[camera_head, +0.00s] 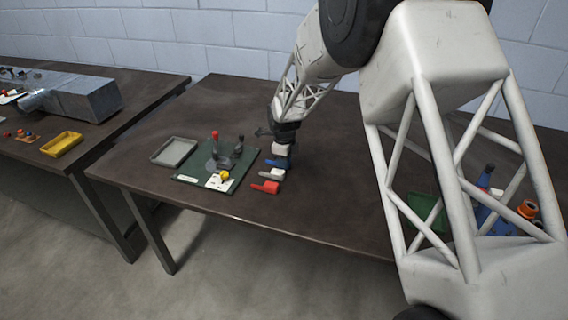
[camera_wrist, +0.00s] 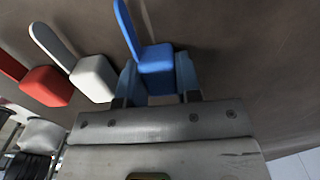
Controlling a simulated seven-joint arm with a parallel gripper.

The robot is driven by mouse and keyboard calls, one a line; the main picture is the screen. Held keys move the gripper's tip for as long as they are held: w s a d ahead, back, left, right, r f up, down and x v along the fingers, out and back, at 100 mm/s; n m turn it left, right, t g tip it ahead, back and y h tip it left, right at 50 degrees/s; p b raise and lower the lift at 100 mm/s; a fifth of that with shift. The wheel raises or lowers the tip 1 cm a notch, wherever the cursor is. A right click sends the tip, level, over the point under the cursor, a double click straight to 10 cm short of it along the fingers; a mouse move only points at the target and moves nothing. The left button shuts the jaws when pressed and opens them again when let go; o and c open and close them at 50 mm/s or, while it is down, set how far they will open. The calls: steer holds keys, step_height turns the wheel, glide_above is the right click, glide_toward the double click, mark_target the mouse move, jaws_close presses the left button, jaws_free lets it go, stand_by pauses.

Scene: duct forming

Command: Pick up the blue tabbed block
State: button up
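The blue tabbed block (camera_wrist: 156,68) lies between the two blue-grey fingers of my gripper (camera_wrist: 157,82) in the wrist view, its long tab pointing up and left. The fingers stand close on either side of it; I cannot tell whether they press on it. In the head view my gripper (camera_head: 281,151) points down at the table, right over the blue block (camera_head: 277,162), which it partly hides. The block seems to be at table height.
A white tabbed block (camera_wrist: 93,78) and a red one (camera_wrist: 45,87) lie beside the blue one. A green board (camera_head: 198,172) with upright parts and a grey tray (camera_head: 174,152) are to the left. A green bin (camera_head: 424,208) is at the right, behind my arm.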

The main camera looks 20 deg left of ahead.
steer(key=shift+c, duration=1.1)
steer(key=shift+r, duration=0.1)
steer(key=shift+r, duration=0.7)
step_height(320, 180, up, 2)
steer(key=shift+r, duration=0.15)
steer(key=s+d, duration=0.2)
steer(key=s, duration=0.2)
steer(key=s+d, duration=0.3)
steer(key=s, duration=0.2)
steer(key=s+d+r, duration=0.1)
steer(key=s+d, duration=0.2)
steer(key=s, duration=0.1)
steer(key=shift+s+d+r, duration=0.1)
steer(key=shift+s+d, duration=0.05)
steer(key=shift+s, duration=0.2)
